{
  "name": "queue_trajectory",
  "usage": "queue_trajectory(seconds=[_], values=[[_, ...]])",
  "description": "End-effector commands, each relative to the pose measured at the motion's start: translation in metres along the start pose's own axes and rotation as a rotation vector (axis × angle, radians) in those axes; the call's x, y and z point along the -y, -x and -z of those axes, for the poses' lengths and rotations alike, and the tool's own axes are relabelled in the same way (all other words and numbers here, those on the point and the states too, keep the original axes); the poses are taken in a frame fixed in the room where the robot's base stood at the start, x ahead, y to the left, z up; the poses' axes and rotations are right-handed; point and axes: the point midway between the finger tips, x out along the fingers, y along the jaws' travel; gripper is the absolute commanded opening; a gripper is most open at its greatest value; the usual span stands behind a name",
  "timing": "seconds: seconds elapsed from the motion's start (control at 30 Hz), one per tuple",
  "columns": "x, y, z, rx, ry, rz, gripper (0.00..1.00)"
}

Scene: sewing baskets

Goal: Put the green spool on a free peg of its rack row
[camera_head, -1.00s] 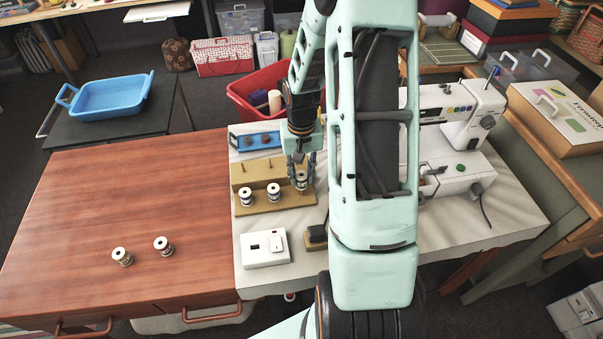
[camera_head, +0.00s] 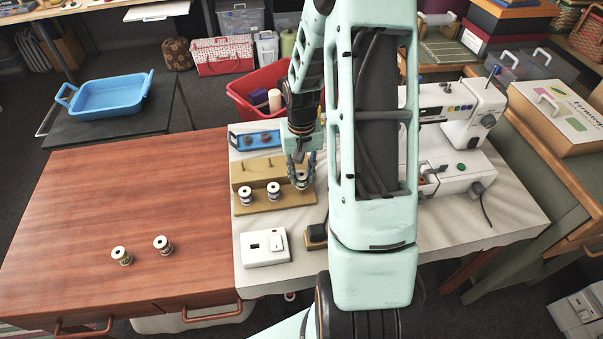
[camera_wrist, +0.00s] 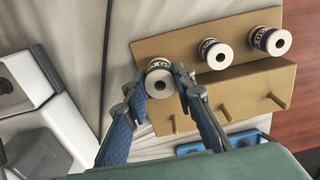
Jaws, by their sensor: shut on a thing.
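The green spool (camera_wrist: 158,80), white-flanged with a green band, is between the fingers of my gripper (camera_wrist: 160,88) in the wrist view. My gripper (camera_head: 302,178) is shut on it at the right end of the tan rack's front row in the head view. The rack (camera_head: 262,207) has a lower front row and a raised back row. Two other spools stand in the front row, a left one (camera_head: 245,195) and a middle one (camera_head: 273,190). The back row's pegs (camera_wrist: 225,112) are bare. Whether a peg is inside the held spool is hidden.
Two loose spools (camera_head: 121,255) (camera_head: 162,245) stand on the brown table. A blue holder (camera_head: 240,141) lies behind the rack, a white switch box (camera_head: 265,248) in front. The sewing machine (camera_head: 450,150) stands to the right. A red bin (camera_head: 240,88) is behind.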

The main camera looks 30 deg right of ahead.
Motion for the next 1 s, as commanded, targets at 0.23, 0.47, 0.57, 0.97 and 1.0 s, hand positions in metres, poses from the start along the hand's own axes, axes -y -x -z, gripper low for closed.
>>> queue_trajectory(seconds=[0.23, 0.47, 0.57, 0.97, 1.0], values=[[0.000, -0.007, 0.000, 0.000, 0.000, 0.000, 0.00], [0.000, -0.013, 0.000, 0.000, 0.000, 0.000, 0.00], [0.000, -0.015, 0.000, 0.000, 0.000, 0.000, 0.00], [0.000, -0.024, 0.000, 0.000, 0.000, 0.000, 0.00], [0.000, -0.025, 0.000, 0.000, 0.000, 0.000, 0.00]])
